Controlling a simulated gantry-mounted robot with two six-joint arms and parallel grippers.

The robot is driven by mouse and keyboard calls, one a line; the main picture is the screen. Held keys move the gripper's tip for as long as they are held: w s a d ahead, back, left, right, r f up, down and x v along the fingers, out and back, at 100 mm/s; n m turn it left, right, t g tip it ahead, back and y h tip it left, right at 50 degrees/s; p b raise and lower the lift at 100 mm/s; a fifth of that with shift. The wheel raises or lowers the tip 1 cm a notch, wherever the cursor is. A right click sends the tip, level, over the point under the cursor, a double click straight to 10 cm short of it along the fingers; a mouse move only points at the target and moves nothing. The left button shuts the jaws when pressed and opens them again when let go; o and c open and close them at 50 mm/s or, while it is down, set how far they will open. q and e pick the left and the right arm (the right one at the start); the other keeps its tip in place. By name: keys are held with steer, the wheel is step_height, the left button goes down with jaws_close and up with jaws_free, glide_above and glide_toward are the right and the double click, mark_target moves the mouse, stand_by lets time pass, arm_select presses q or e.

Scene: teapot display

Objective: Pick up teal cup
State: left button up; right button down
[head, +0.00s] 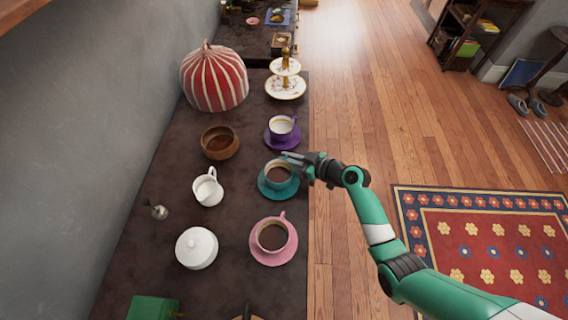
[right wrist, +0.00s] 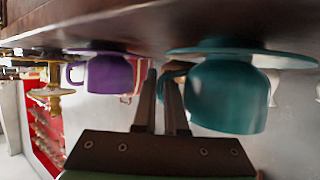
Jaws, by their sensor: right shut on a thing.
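The teal cup (head: 279,172), filled with a dark drink, stands upright on its teal saucer (head: 277,193) near the right edge of the dark counter. My right gripper (head: 293,158) reaches in from the right and is shut on the cup at its handle side. In the right wrist view, which is turned upside down, the cup (right wrist: 226,95) is just right of the fingers (right wrist: 164,82), with the saucer (right wrist: 285,57) against it. The handle itself is mostly hidden by the fingers. My left gripper is not in view.
A purple cup (head: 282,126) stands close behind and a pink cup (head: 272,235) in front. A white creamer (head: 208,188), a wooden bowl (head: 220,143) and a white lidded pot (head: 196,248) stand to the left. Open floor lies right of the counter.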

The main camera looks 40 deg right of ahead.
steer(key=shift+r, duration=0.2)
steer(key=shift+r+p, duration=0.6)
steer(key=shift+r, duration=0.3)
steer(key=s+a+r+p, duration=0.1)
steer(key=r+p, duration=0.1)
steer(key=s+r+p, duration=0.1)
steer(key=r+p, duration=0.1)
steer(key=s+a+r+p, duration=0.1)
steer(key=r+p, duration=0.1)
steer(key=r, duration=0.1)
steer(key=shift+s+a+r, duration=0.1)
steer(key=shift+s+a, duration=0.25)
steer(key=shift+s, duration=0.05)
steer(key=s+a+r+p, duration=0.3)
steer(key=s+a+p, duration=0.1)
steer(key=s, duration=0.3)
steer(key=shift+s+a+r, duration=0.3)
steer(key=shift+s+a, duration=0.05)
steer(key=shift+a, duration=0.3)
